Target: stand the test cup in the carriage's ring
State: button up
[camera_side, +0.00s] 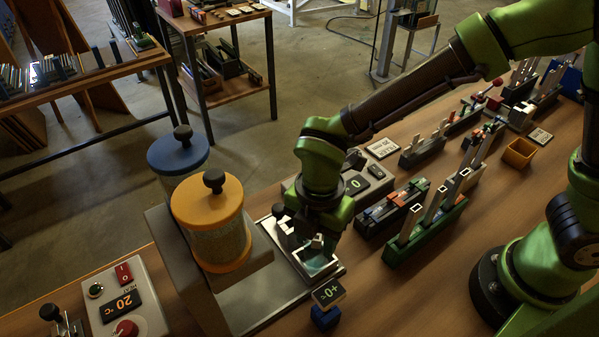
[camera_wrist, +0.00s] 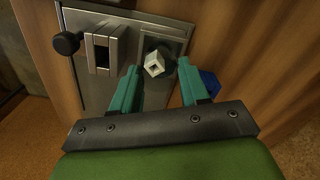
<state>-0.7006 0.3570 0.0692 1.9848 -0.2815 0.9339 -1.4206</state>
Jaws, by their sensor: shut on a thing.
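The cup also shows as a small pale spot under my gripper in the side view (camera_side: 317,241). Below it is a metal plate with a raised rim around a greenish square (camera_wrist: 176,37). Left of this, a metal frame surrounds a dark opening (camera_wrist: 102,54), with a black knob (camera_wrist: 66,43) beside it. I cannot tell for certain which part is the carriage's ring. The cup's lower end is hidden.
Two lidded jars, orange (camera_side: 212,215) and blue (camera_side: 178,150), stand close left of my gripper. A blue block with a display sign (camera_side: 328,294) stands in front. A grey display box (camera_side: 358,184) and green racks (camera_side: 425,232) stand behind and to the right.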

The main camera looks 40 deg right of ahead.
jog(key=shift+f, duration=0.75)
jog(key=shift+f, duration=0.15)
jog(key=o, duration=1.1)
